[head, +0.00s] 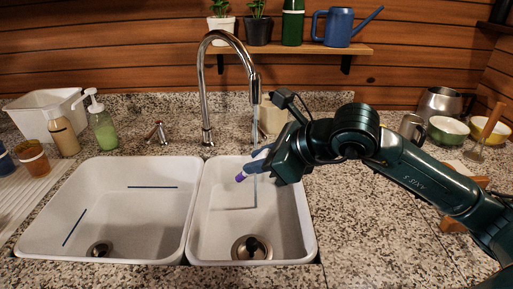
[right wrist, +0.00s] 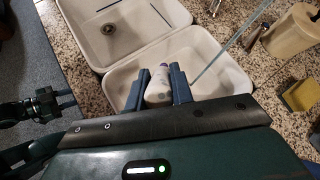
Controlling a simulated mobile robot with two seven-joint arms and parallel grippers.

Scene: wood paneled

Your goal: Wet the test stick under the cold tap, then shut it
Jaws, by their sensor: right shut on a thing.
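My right gripper (head: 262,165) is shut on the test stick, above the right sink basin. The stick's purple tip (head: 240,178) points left and down; its pale body (right wrist: 158,90) sits between the fingers in the right wrist view. A thin water stream (head: 255,115) runs from the chrome spout (head: 255,82) into the basin. In the right wrist view the stream (right wrist: 228,45) passes right of the fingers; I cannot tell whether it touches the stick. One tap handle (head: 157,133) stands left of the spout; another (right wrist: 256,37) is right of it. My left gripper (right wrist: 62,101) is at the left edge there, its jaws unclear.
The left basin (head: 50,215) is empty but for dark streaks. Soap bottles (head: 104,130) and a white bin (head: 45,112) stand at the left. A shelf (head: 290,48) with plants and a blue watering can (head: 338,27) hangs behind. Bowls (head: 447,130) stand at the right.

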